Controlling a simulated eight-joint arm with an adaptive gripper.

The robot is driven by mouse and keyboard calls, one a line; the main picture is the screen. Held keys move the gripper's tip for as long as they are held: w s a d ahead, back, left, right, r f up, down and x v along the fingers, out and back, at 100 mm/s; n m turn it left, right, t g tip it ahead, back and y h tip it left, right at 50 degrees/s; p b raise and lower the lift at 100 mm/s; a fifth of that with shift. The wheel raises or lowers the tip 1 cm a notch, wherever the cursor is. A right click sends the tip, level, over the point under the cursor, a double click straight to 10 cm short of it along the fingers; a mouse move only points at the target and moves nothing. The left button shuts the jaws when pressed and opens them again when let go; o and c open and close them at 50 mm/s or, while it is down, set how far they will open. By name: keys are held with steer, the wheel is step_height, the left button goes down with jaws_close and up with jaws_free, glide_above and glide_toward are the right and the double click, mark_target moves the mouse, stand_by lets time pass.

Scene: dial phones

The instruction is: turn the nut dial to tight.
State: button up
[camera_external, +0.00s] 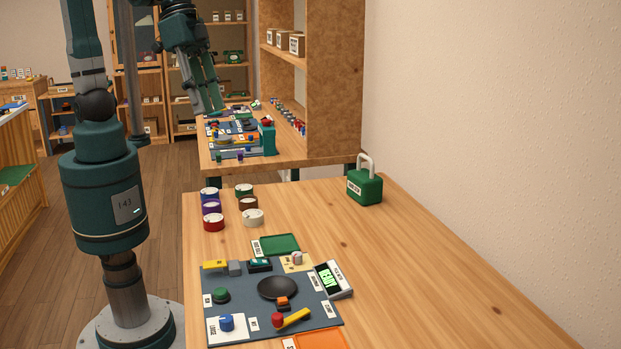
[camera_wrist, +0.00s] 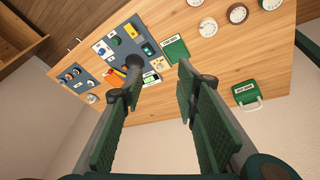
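A dark grey panel (camera_external: 245,290) with several controls lies on the near wooden table; it also shows in the wrist view (camera_wrist: 108,47). It carries a green knob (camera_external: 221,295), a blue knob (camera_external: 227,322), a red knob with a yellow bar (camera_external: 293,319) and a small pale round dial (camera_external: 297,258) on a yellow card. The labels are too small to read, so I cannot tell which is the nut dial or its setting. My gripper (camera_external: 208,96) is raised beyond the panel. In the wrist view my gripper (camera_wrist: 155,86) is open and empty, with its fingers apart.
Several round tins, such as a red one (camera_external: 213,222), stand behind the panel. A green tray (camera_external: 279,244) and an orange tray (camera_external: 320,339) adjoin it. A green handled box (camera_external: 364,187) stands near the wall. The table's right side is clear. Another bench (camera_external: 285,152) stands behind.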

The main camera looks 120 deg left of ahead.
steer(key=w+d+f+g, duration=0.1)
steer(key=w+d+f, duration=0.1)
steer(key=w+d, duration=0.45)
steer(key=n+g+p, duration=0.2)
steer(key=n+g, duration=0.1)
steer(key=n, duration=0.1)
glide_above(226, 318)
steer(key=shift+y, duration=0.3)
step_height(226, 318, down, 22)
steer(key=shift+a+r, duration=0.15)
steer(key=shift+d+f, duration=0.2)
steer(key=shift+f, duration=0.1)
steer(key=shift+f, duration=3.9)
